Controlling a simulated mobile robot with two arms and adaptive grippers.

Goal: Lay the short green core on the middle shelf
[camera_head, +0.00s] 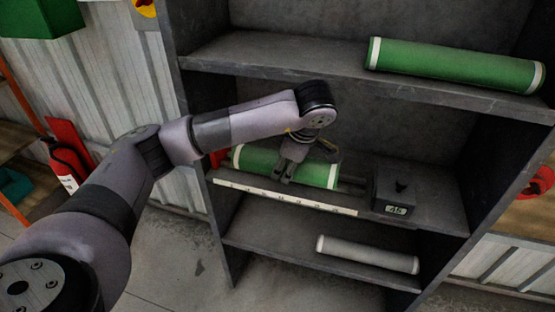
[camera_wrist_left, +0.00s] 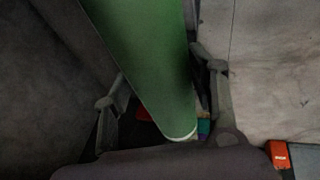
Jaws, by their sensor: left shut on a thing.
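The short green core (camera_head: 252,160) with white ends lies lengthwise along the middle shelf (camera_head: 432,208), just behind a pale marked strip (camera_head: 290,195) at the front edge. My left gripper (camera_head: 287,173) reaches down onto the core from above and is shut on it. In the left wrist view the green core (camera_wrist_left: 150,55) runs between the two fingers of the left gripper (camera_wrist_left: 163,88). I cannot tell whether the core touches the shelf or is slightly above it. My right gripper is not in view.
A dark block marked 45 (camera_head: 394,193) stands right of the core on the same shelf. A longer green core (camera_head: 455,65) lies on the upper shelf. A pale grey core (camera_head: 366,254) lies on the lower shelf. A red extinguisher (camera_head: 68,163) is at the left.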

